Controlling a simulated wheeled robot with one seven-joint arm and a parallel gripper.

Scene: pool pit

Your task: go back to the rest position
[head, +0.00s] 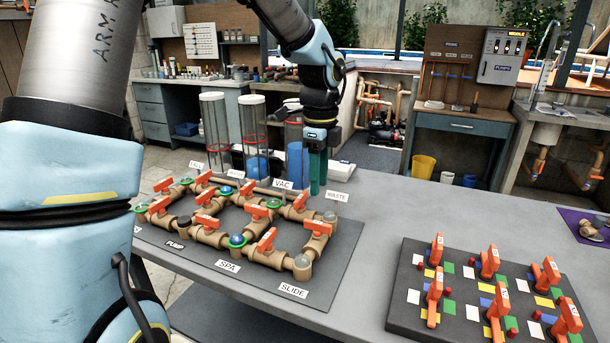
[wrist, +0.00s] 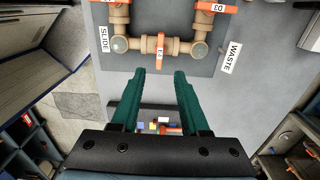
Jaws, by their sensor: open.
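My gripper (head: 318,172) hangs fingers down above the grey table, behind the pipe board near the VAC and WASTE labels. In the wrist view its two green fingers (wrist: 160,85) are apart with nothing between them. The pipe board (head: 335,278) carries tan pipes with several orange valve handles and coloured round caps. In the wrist view, the board's SLIDE and WASTE end (wrist: 205,65) lies beyond the fingertips, with a handle marked on its pipe.
A second dark board (head: 400,290) with several orange handles and coloured blocks stands at the front right. Clear cylinders (head: 254,140), some with blue liquid, stand behind the pipe board near my gripper. The grey tabletop (head: 400,205) between the boards is clear.

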